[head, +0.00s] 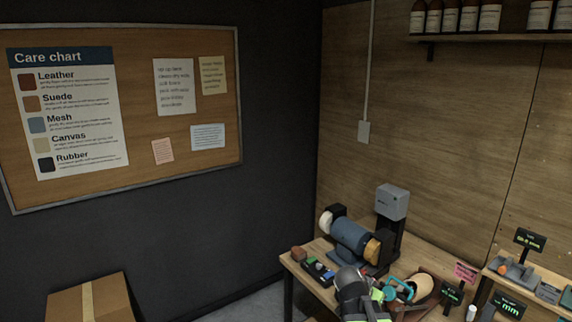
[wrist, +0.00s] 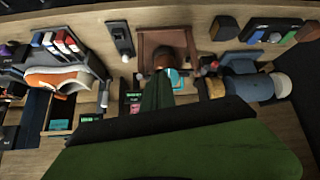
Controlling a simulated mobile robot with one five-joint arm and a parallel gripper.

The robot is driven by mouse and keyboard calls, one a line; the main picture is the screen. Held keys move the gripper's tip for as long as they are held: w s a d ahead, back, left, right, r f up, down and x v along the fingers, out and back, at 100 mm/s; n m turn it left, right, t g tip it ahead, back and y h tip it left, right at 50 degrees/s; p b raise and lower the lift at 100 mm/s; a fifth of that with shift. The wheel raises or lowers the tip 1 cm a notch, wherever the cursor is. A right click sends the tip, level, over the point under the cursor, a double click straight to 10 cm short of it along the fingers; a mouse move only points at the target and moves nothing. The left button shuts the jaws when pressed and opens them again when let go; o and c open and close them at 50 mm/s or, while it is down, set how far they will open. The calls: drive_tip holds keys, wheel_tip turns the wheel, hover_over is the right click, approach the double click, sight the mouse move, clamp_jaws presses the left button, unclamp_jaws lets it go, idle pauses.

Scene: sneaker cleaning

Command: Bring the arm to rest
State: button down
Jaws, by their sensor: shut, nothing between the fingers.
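My gripper shows in the wrist view (wrist: 157,92) as dark green fingers, closed together with nothing between them. They reach up from the bottom of that view, over the bench. In the head view my arm (head: 351,286) is at the bottom centre, in front of the wooden workbench (head: 318,294). A green part of it shows beside a teal, ring-like item (head: 399,284). Near the fingertips in the wrist view is a brown tray (wrist: 150,39) with a rounded brown and teal item. Whether the fingers touch it I cannot tell.
A blue bench polisher (head: 350,236) and a grey box-topped post (head: 392,202) stand at the bench's back. An orange sneaker (wrist: 58,78) lies left in the wrist view. A cardboard box (head: 100,302) is at lower left. A bottle shelf (head: 500,37) hangs upper right.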

drive_tip(key=s+a+f+n+g+y+b, duration=0.3)
drive_tip(key=s+a+f+n+g+y, duration=0.2)
drive_tip(key=s+a+f+n, duration=0.3)
drive_tip(key=s+a+f+y, duration=0.1)
drive_tip(key=s+a+f, duration=0.1)
drive_tip(key=s, duration=0.1)
drive_tip(key=shift+s+a+n, duration=0.3)
drive_tip(key=shift+s+n, duration=0.05)
drive_tip(key=shift+n, duration=0.05)
